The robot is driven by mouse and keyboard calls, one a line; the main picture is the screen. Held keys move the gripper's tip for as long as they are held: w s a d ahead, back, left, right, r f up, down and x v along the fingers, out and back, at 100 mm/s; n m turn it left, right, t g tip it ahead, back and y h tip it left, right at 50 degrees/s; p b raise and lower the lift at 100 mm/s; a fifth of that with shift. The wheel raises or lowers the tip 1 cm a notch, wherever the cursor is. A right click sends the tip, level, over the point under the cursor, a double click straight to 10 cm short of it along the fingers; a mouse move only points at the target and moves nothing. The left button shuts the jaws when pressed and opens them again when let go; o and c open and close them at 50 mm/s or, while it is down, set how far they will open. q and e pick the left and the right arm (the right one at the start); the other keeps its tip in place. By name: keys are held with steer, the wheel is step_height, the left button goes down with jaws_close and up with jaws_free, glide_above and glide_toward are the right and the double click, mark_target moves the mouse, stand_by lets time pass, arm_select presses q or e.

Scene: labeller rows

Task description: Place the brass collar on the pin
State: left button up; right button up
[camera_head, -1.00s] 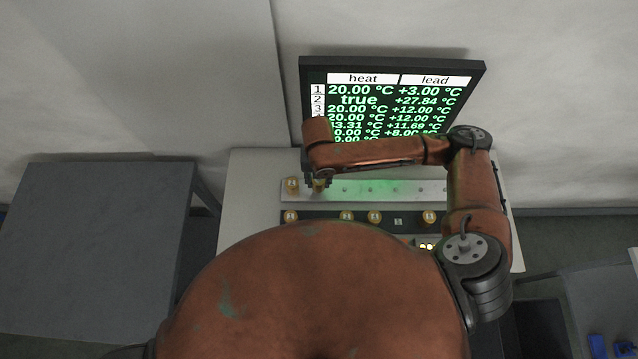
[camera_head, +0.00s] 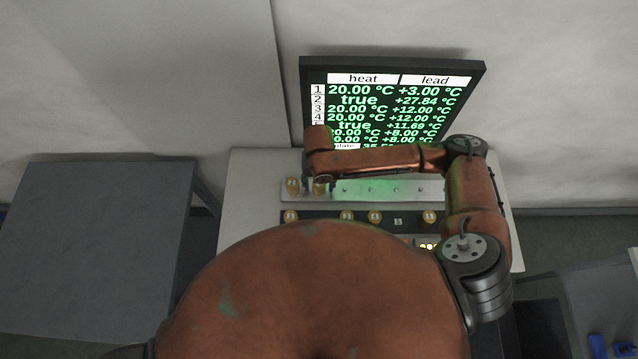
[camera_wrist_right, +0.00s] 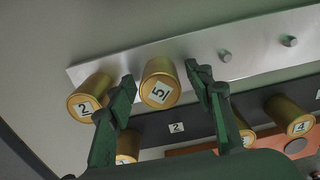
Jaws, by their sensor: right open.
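A brass collar labelled 5 (camera_wrist_right: 158,84) stands on the pale metal strip (camera_head: 376,193), in the row of pins (camera_wrist_right: 289,41); any pin under it is hidden. My right gripper (camera_wrist_right: 160,75) is open, with one finger on each side of this collar. In the head view my right gripper (camera_head: 319,187) is at the left part of the strip, partly covering the collar. A brass collar labelled 2 (camera_wrist_right: 88,97) stands on the strip to the left, outside the fingers. My left gripper is not in view.
A dark rack (camera_head: 322,220) in front holds several brass collars, including one labelled 4 (camera_wrist_right: 290,118). Its place marked 2 (camera_wrist_right: 176,127) is empty. A screen (camera_head: 392,100) stands behind, with rows 2 and 5 reading "true". Pins right of the collars are bare.

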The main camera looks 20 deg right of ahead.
steer(key=shift+r, duration=0.1)
step_height(320, 180, up, 12)
stand_by(0.5)
